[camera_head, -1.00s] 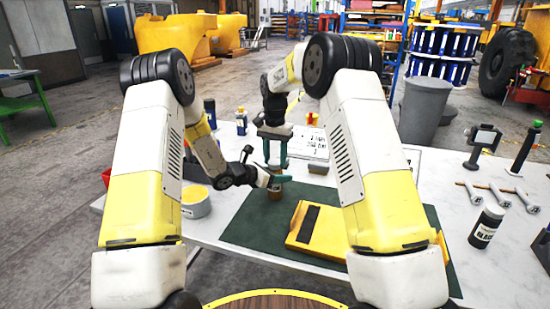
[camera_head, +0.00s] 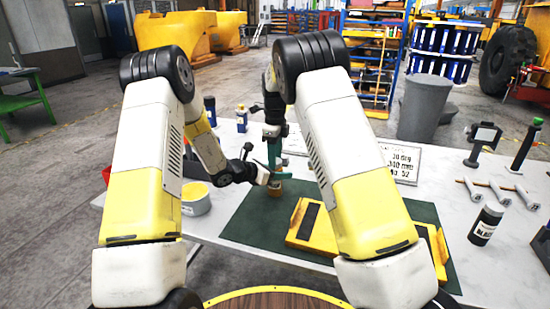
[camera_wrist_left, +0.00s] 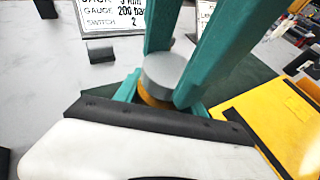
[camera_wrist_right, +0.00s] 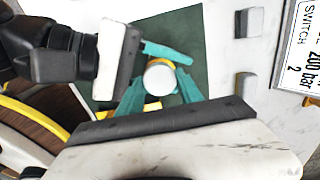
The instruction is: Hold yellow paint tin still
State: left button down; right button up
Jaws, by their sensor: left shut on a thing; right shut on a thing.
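A small tin (camera_head: 275,191) with a yellow-orange side stands upright on the green mat (camera_head: 250,225). Its round grey lid (camera_wrist_left: 167,68) shows in the left wrist view, and the lid's top (camera_wrist_right: 159,78) looks pale in the right wrist view. My left gripper (camera_head: 272,180) comes in low from the left and is shut on the tin's side. My right gripper (camera_head: 274,162) points down from above, its teal fingers on both sides of the lid, and is shut on it. The fingers hide part of the tin.
A yellow casting with dark slots (camera_head: 309,226) lies on the mat, partly behind my right arm. A grey pot with yellow inside (camera_head: 196,200) stands left of the mat. A black bottle (camera_head: 486,224), metal rollers and a sign (camera_head: 402,160) are on the right.

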jog(key=m, duration=0.7)
jog(key=shift+m, duration=0.4)
jog(key=m, duration=0.4)
jog(key=shift+s+f, duration=0.1)
jog(key=shift+f, duration=0.05)
jog(key=shift+m, duration=1)
